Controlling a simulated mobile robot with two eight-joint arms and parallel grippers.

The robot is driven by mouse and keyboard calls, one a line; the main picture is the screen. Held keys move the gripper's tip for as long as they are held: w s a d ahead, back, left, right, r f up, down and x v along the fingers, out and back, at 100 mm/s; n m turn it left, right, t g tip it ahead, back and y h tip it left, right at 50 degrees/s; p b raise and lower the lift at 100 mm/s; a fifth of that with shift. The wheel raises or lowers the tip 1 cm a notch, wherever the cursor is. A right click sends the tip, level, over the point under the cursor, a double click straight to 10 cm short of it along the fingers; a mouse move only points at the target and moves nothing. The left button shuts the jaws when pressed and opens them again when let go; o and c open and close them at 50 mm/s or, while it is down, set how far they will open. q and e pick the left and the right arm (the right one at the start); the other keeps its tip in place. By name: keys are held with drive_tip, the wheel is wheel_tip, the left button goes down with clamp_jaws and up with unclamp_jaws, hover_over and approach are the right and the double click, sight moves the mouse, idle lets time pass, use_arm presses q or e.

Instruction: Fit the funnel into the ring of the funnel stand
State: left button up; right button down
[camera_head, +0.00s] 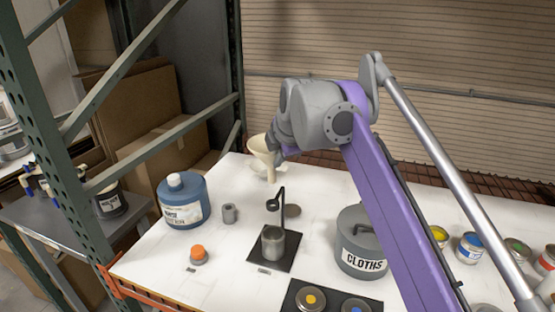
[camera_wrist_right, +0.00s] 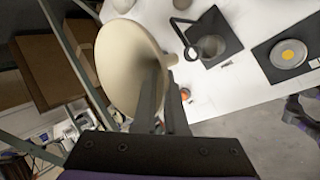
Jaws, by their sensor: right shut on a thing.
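The cream funnel (camera_head: 260,147) is in my right gripper (camera_head: 279,151), above the back left part of the white table. In the right wrist view the funnel (camera_wrist_right: 118,62) fills the upper left, its wide mouth facing left and its spout pointing right. The dark fingers of the right gripper (camera_wrist_right: 162,100) are shut on it at its side. The funnel stand (camera_head: 281,195) has a dark ring on a post over a black base, with a grey cup (camera_head: 273,244) on the base below. The stand's ring (camera_wrist_right: 183,38) shows right of the funnel, apart from it.
A blue jug (camera_head: 182,201), a grey cylinder (camera_head: 229,214) and an orange-topped item (camera_head: 199,254) stand left of the stand. A grey CLOTHS bin (camera_head: 361,250) is to its right. Tins on a black mat (camera_head: 291,298) lie in front. A green rack post (camera_head: 235,70) rises behind the table.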

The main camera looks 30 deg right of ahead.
use_arm(q)
drive_tip(key=shift+r, duration=0.15)
use_arm(e)
drive_tip(key=shift+s, duration=0.1)
drive_tip(key=shift+r, duration=0.1)
wheel_tip(320, 180, down, 2)
drive_tip(key=shift+f, duration=0.1)
wheel_tip(320, 180, down, 2)
drive_tip(key=shift+s+f+b, duration=0.1)
drive_tip(key=shift+f+b, duration=0.1)
drive_tip(key=shift+b, duration=0.55)
use_arm(q)
drive_tip(key=shift+s+f, duration=0.3)
drive_tip(key=shift+f, duration=0.5)
drive_tip(key=shift+s+f, duration=0.3)
drive_tip(key=shift+f, duration=0.45)
use_arm(e)
drive_tip(key=shift+f, duration=0.7)
use_arm(q)
drive_tip(key=shift+b, duration=0.35)
use_arm(e)
drive_tip(key=shift+f, duration=0.15)
use_arm(q)
drive_tip(key=shift+f, duration=0.25)
use_arm(e)
drive_tip(key=shift+f, duration=0.35)
